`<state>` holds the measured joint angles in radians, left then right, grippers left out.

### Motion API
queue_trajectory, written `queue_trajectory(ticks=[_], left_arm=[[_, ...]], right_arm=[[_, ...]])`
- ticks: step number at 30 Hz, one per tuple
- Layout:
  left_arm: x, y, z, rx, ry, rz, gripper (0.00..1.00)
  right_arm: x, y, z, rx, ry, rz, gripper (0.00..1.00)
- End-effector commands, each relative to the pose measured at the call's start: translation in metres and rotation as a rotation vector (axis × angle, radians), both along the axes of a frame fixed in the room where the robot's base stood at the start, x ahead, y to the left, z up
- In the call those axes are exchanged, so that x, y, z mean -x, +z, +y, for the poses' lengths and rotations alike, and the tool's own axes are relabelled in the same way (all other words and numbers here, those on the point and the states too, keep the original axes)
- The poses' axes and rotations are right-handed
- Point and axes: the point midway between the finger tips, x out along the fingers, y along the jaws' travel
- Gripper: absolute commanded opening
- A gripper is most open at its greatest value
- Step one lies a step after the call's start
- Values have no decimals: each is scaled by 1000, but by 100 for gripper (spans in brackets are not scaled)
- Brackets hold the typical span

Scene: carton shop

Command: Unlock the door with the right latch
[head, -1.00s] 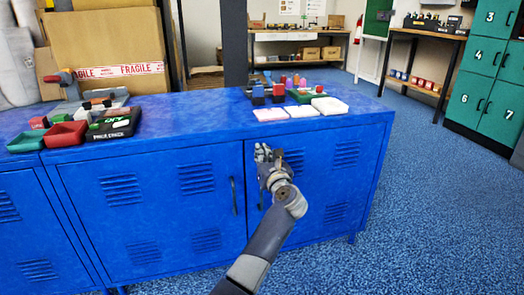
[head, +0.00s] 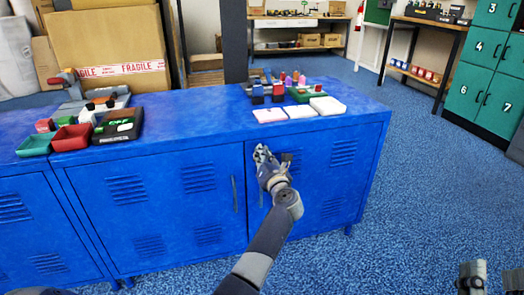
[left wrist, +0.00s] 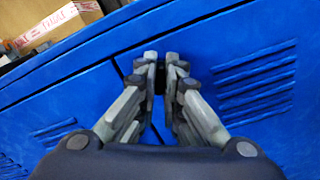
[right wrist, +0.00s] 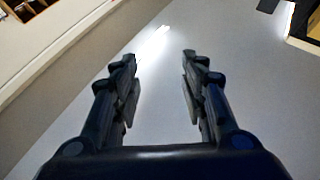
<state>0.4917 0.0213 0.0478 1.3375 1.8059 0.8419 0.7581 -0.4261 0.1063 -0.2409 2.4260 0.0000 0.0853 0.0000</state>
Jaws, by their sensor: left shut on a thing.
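The blue cabinet (head: 380,150) has a left door (head: 150,215) and a right door (head: 325,195), both flush with the front. A dark handle (head: 235,194) stands on the left door near the seam. The right latch (head: 261,198) is the dark handle on the right door, mostly hidden behind my left gripper (head: 262,154). In the left wrist view, my left gripper (left wrist: 160,72) is shut on this dark latch beside the seam. My right gripper (head: 472,275) shows at the lower right of the head view. In the right wrist view it is open and empty (right wrist: 157,70).
On the cabinet top lie white pads (head: 328,105), small bottles and bins, a red tray (head: 72,137) and a green tray (head: 36,145). Teal lockers (head: 485,75) and a workbench (head: 425,30) stand at the right.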

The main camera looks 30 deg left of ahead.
Motion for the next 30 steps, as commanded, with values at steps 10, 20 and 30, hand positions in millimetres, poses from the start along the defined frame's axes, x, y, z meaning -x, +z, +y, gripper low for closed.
queue_trajectory(ticks=[10,20,30], left_arm=[[-1,2,-1,-84,-1,102,0],[-1,2,-1,-172,-2,204,0],[-1,2,-1,-272,-3,320,0]], right_arm=[[-21,-85,-7,124,-27,458,40],[5,-170,-25,231,-53,892,40],[74,-236,-53,329,-77,1337,40]])
